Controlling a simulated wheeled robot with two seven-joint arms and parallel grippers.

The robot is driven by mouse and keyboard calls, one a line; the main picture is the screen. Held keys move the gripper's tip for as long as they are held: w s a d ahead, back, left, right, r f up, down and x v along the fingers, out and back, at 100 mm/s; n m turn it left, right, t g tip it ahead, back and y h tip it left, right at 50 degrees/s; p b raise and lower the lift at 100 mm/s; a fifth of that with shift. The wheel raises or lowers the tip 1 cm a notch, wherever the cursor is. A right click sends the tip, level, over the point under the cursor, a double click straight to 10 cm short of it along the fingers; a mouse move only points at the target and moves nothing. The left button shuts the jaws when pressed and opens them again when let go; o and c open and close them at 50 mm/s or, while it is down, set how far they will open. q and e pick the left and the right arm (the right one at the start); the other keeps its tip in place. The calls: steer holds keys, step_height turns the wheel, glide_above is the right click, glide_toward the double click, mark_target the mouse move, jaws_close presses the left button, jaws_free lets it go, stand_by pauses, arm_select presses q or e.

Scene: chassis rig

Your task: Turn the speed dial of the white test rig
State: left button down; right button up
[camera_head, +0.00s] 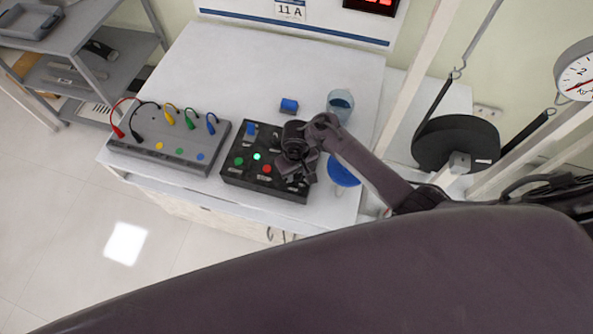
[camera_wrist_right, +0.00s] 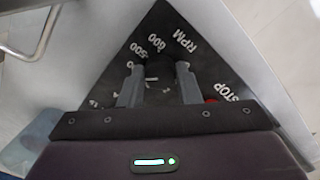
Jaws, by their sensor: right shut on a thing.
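A dark control box (camera_head: 232,172) with green and red buttons stands on the white bench (camera_head: 230,55). In the right wrist view, its dark panel (camera_wrist_right: 165,28) carries the white markings "RPM", "600", "500" and "STOP". My right gripper (camera_head: 293,178) is over the right part of the box and hides the dial in the head view. In the right wrist view, the gripper's two fingers (camera_wrist_right: 160,88) are shut on the dark speed dial (camera_wrist_right: 158,86), one on each side. The dial is hard to make out against the panel. My left gripper is not in view.
A grey box (camera_head: 165,153) with coloured leads stands left of the control box. A small blue block (camera_head: 289,105), a cup (camera_head: 341,103) and a blue round object (camera_head: 344,172) are close to my right arm. A black disc weight (camera_head: 455,143) hangs at the right.

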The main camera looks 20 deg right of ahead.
mark_target(297, 174)
stand_by(0.5)
steer(key=o, duration=1)
steer(key=shift+r, duration=0.1)
steer(key=shift+a+r, duration=0.1)
steer(key=shift+r, duration=0.2)
step_height(297, 174, up, 7)
